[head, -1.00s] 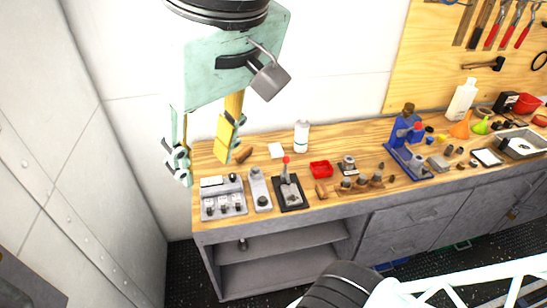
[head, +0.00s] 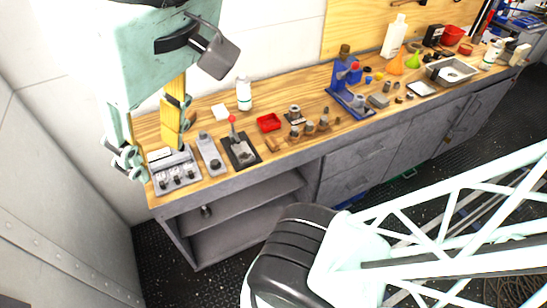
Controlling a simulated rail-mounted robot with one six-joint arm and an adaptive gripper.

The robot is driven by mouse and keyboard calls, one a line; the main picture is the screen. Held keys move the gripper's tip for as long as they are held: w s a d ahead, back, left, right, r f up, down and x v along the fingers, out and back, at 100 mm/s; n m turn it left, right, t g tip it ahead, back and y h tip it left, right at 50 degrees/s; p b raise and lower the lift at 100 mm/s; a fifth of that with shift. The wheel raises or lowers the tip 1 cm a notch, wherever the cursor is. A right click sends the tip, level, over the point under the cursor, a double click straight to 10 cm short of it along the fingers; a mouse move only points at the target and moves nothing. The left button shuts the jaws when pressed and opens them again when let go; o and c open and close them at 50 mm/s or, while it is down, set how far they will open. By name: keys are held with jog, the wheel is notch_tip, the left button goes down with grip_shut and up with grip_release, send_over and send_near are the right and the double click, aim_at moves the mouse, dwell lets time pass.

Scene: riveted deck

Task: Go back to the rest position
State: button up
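My gripper (head: 152,150) hangs at the upper left of the head view, over the left end of the wooden workbench (head: 300,152). Its mint-green body has a grey, cup-like part on its side. Its two fingers are spread apart, with nothing visible between them. From this view, the fingertips appear near the grey switch box (head: 176,175) at the bench's left end; whether they touch anything cannot be told.
On the bench are a grey rocker unit (head: 211,155), a red-knobbed lever (head: 234,130), a white bottle (head: 244,94), a red tray (head: 269,122) and a blue press (head: 346,88). A metal sink-like tray (head: 452,71) is farther right. A pale wall panel (head: 50,170) stands at the left.

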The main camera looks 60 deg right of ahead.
jog(key=shift+s+f+b, duration=0.15)
jog(key=shift+f+b, duration=2.3)
jog(key=shift+f, duration=0.35)
